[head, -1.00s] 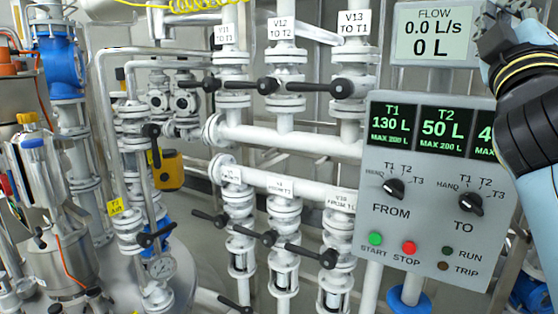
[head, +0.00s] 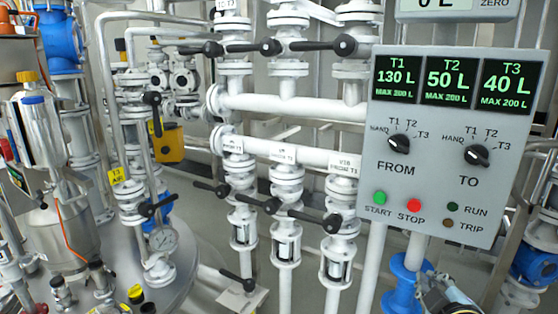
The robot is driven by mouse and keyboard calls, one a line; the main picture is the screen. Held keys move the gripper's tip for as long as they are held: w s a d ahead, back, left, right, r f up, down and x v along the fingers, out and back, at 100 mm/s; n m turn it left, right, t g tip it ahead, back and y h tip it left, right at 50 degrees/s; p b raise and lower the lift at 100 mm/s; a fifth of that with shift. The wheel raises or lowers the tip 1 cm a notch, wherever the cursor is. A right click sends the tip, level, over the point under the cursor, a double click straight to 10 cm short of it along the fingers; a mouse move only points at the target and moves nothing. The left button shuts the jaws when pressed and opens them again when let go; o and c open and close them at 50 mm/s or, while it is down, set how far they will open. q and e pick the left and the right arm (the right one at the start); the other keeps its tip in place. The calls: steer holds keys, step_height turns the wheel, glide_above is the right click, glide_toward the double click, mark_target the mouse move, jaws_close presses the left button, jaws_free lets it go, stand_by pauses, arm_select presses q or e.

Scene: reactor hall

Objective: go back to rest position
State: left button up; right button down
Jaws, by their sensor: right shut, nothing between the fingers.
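My right gripper (head: 446,297) shows only in part at the bottom edge, right of centre, below the control panel. It is shut and empty, and apart from the panel; the rest of it is cut off by the frame. My left gripper is not in view. The grey control panel (head: 376,222) stands at the right. Its displays read T1 130 L, T2 50 L and T3 40 L. The FROM knob (head: 399,145), the TO knob (head: 477,155), the green START button (head: 380,197) and the red STOP button (head: 414,205) are uncovered.
White pipes (head: 290,104) with black-handled valves (head: 345,45) fill the middle. A steel vessel (head: 45,135) and a gauge (head: 163,239) stand at the left. A blue pipe fitting (head: 405,285) is close beside my right gripper. The flow display (head: 447,5) is cut off at the top.

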steer(key=s+f+m+g+b, duration=0.1)
steer(key=s+f+g, duration=0.1)
steer(key=s+f, duration=0.65)
steer(key=s+d+f+m+g+y+b, duration=0.1)
steer(key=s+f+g, duration=0.2)
steer(key=s+f, duration=0.55)
steer(key=s+f+m+g+b, duration=0.15)
steer(key=s+f, duration=0.25)
steer(key=f, duration=0.9)
steer(key=s+f+m+g, duration=0.2)
steer(key=s+f, duration=0.4)
steer(key=s, duration=0.8)
steer(key=s+f+m+g+y, duration=0.1)
steer(key=s+f+m+g, duration=0.2)
steer(key=s, duration=1.2)
step_height(320, 180, down, 4)
steer(key=shift+d+g, duration=0.25)
steer(key=shift+g, duration=0.7)
steer(key=c, duration=2)
jaws_free()
steer(key=shift+w, duration=0.1)
